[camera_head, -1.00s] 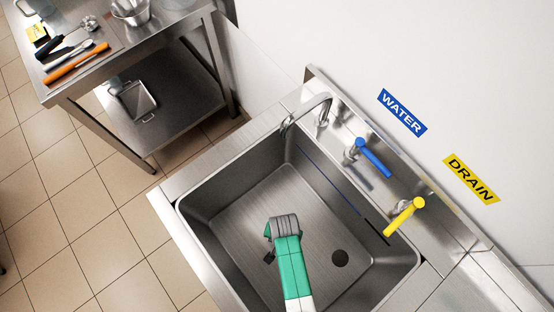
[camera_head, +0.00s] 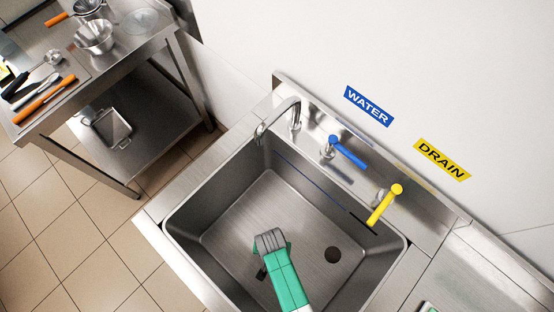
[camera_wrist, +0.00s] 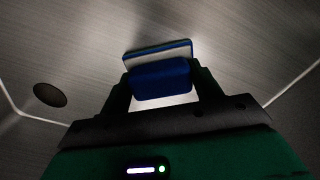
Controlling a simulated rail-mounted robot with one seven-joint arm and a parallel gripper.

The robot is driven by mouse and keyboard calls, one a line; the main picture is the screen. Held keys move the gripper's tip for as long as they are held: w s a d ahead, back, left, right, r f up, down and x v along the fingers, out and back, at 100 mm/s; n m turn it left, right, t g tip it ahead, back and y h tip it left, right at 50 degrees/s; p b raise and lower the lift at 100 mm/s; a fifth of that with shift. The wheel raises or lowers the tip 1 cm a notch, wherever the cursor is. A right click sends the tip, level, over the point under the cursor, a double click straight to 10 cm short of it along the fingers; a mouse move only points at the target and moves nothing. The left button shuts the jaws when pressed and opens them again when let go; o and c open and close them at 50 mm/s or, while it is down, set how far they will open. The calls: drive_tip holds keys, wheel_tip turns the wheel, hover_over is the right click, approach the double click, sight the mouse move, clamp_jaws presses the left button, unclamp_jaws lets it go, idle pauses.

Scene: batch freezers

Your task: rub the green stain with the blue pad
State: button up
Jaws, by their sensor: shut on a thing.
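My gripper (camera_head: 269,247) is over the steel sink basin (camera_head: 215,245), pointing down into it. In the wrist view its two dark fingers (camera_wrist: 163,86) are shut on the blue pad (camera_wrist: 160,76), which has a pale layer along its far edge. The basin floor fills the background there; I cannot tell whether the pad touches it. In the head view the pad is not clearly visible, hidden by my gripper. I see no green stain in either view.
The dark drain hole (camera_head: 333,254) is right of my gripper; it also shows in the wrist view (camera_wrist: 50,95). A faucet (camera_head: 280,118), blue lever (camera_head: 348,152) and yellow lever (camera_head: 385,205) stand along the back rim. A steel table (camera_head: 60,105) with utensils is at upper left.

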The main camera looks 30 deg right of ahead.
drive_tip(key=shift+s+a+p, duration=0.2)
drive_tip(key=shift+a, duration=0.4)
drive_tip(key=shift+s+a+p, duration=0.15)
drive_tip(key=shift+s+a, duration=0.05)
drive_tip(key=shift+a, duration=0.4)
drive_tip(key=shift+a+r+p, duration=0.15)
drive_tip(key=shift+r+p, duration=0.2)
drive_tip(key=shift+p, duration=0.05)
wheel_tip(320, 180, up, 8)
drive_tip(key=p, duration=0.6)
drive_tip(key=shift+f+p, duration=0.25)
drive_tip(key=shift+p, duration=0.1)
